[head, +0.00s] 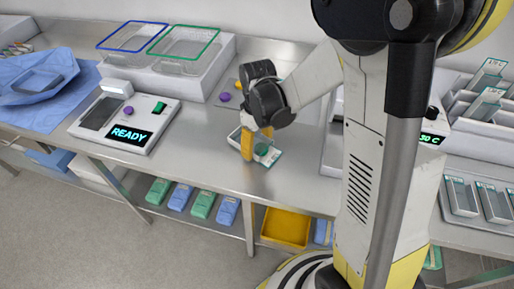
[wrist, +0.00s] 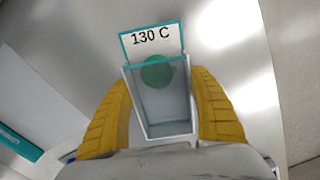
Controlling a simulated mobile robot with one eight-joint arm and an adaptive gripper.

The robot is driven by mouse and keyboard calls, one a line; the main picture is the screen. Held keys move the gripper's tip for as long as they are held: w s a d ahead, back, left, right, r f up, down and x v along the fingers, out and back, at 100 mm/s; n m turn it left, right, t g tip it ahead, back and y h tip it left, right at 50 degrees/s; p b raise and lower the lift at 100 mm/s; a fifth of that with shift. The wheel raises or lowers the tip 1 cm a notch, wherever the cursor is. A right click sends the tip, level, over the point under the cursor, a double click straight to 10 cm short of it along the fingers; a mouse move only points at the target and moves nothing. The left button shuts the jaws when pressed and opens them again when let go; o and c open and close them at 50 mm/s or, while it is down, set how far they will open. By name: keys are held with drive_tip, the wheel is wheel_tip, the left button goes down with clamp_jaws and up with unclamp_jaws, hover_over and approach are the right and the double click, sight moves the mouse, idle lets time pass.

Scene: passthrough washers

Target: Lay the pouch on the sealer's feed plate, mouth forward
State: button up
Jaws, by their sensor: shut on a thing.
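My gripper (wrist: 162,98) is shut on the pouch (wrist: 165,105), a clear, tray-like piece with teal edges, a green round spot and a tag reading "130 C". One yellow finger lies along each side of it. In the head view the pouch (head: 268,156) is at or just above the steel bench; contact cannot be told. A white machine (head: 333,155) with a lit display ending in "30 C" (head: 432,139) stands mostly behind my arm. It may be the sealer; its feed plate cannot be made out.
Left on the bench (head: 215,160) is a white unit (head: 160,127) with a "READY" display. Behind it is a pale block (head: 208,80) with blue-framed and green-framed baskets. Blue cloth (head: 45,90) lies far left. Racks of tagged pouches (head: 490,85) stand right. A lower shelf holds a yellow bin (head: 286,227).

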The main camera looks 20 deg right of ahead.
sight(257, 143)
drive_tip(key=shift+f, duration=0.4)
drive_tip(key=o, duration=0.7)
drive_tip(key=shift+f, duration=0.1)
drive_tip(key=o, duration=0.4)
drive_tip(key=shift+o, duration=0.2)
wheel_tip(257, 143, up, 13)
drive_tip(key=p, duration=0.5)
drive_tip(key=s+r+m+t, duration=0.6)
drive_tip(key=s+r, duration=0.3)
drive_tip(key=s, duration=0.3)
drive_tip(key=shift+s+r+t, duration=0.15)
drive_tip(key=shift+s+t, duration=0.2)
drive_tip(key=shift+t, duration=0.25)
